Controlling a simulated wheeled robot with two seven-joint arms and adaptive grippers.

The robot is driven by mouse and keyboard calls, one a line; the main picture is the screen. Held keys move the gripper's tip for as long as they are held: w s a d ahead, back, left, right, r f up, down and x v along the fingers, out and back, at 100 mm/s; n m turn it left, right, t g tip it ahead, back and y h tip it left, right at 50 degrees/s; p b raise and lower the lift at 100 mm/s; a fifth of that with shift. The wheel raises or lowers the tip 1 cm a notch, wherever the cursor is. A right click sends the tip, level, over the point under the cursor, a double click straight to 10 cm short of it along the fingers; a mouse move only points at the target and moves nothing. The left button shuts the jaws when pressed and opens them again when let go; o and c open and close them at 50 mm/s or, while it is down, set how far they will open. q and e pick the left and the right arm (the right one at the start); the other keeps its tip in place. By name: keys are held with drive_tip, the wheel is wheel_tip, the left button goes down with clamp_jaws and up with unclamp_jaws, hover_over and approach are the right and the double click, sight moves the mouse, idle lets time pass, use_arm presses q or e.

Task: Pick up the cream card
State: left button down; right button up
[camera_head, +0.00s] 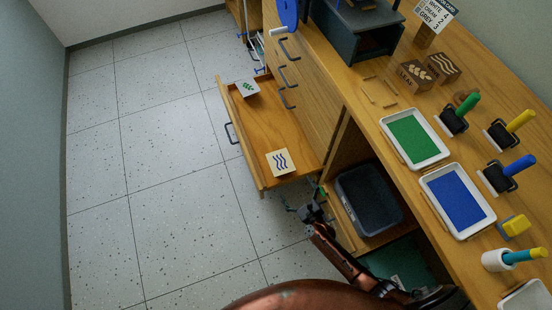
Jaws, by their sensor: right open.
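The cream card (279,162) has dark blue wavy lines and lies flat in the near end of the open wooden drawer (262,127). A grey-white card (247,88) with a green leaf print lies in the drawer's far end. My right gripper (304,199) is open, just outside the drawer's near end, below and to the right of the cream card. It appears apart from the card, and nothing shows between its fingers. My left gripper is not in view.
The drawer's handle (229,133) faces the open tiled floor (150,150) on the left. A dark bin (368,198) stands in the open cabinet right of my gripper. The counter above holds a green tray (443,152), a blue tray (430,182), rollers and stamp blocks.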

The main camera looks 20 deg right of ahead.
sight(283, 167)
drive_tip(key=w+m+b, duration=0.1)
drive_tip(key=w, duration=0.3)
drive_tip(key=w+a+m+b, duration=0.1)
drive_tip(key=w+m+b, duration=0.1)
drive_tip(key=w, duration=0.2)
drive_tip(key=w+m+t+b, duration=0.1)
drive_tip(key=w+m, duration=0.1)
drive_tip(key=w, duration=0.1)
drive_tip(key=shift+w+a, duration=0.4)
drive_tip(key=shift+w, duration=0.45)
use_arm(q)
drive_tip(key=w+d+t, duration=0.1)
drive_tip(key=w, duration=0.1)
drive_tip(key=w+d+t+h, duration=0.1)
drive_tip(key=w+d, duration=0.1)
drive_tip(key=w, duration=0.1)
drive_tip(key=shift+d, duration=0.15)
use_arm(e)
drive_tip(key=shift+r, duration=0.1)
drive_tip(key=shift+c, duration=0.7)
drive_tip(key=c, duration=0.8)
